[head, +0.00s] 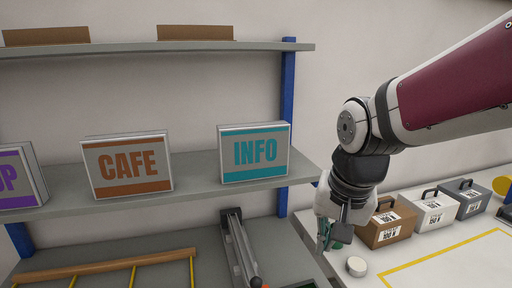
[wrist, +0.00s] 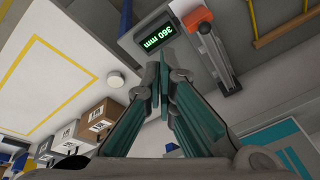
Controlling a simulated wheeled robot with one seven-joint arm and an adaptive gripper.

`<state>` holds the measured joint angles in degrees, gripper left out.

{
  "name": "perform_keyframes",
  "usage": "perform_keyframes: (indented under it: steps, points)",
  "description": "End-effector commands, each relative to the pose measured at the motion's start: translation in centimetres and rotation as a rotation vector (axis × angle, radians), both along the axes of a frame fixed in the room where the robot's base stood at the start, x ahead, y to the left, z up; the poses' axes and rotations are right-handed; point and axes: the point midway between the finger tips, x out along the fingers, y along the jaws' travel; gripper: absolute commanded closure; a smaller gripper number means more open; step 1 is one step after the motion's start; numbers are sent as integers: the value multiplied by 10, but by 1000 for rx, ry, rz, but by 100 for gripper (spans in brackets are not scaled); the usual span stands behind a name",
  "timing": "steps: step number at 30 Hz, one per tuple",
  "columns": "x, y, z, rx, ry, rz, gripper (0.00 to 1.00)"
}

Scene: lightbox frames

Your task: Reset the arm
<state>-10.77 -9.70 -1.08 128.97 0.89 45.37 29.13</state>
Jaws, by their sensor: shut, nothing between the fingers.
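My arm reaches in from the upper right in the head view. My gripper (head: 327,236) points down beside the right end of the shelf unit, above the table edge. In the wrist view my gripper (wrist: 163,72) shows its two green-sided fingers meeting at the tips, with nothing between them. The gripper is near the brown case in the head view, and I cannot tell whether they touch.
A brown case (head: 384,229), a white case (head: 433,214) and a grey case (head: 468,199) stand on the white table (head: 480,265). The shelf (head: 195,176) bears INFO (head: 254,153) and CAFE (head: 127,166) signs. A green display (wrist: 158,38) reads 360 mm.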

Motion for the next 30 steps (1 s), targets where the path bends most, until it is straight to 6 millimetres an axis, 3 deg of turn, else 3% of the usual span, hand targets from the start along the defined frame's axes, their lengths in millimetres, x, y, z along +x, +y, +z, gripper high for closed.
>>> perform_keyframes:
  steps: [6, 15, 21, 30]
  points:
    - [-56, -34, 36, -60, -116, 135, 100]
    - [-116, -59, 49, -162, -220, 280, 100]
    - [-127, -63, 48, -187, -238, 311, 100]
    - [-127, -63, 49, -186, -237, 312, 100]
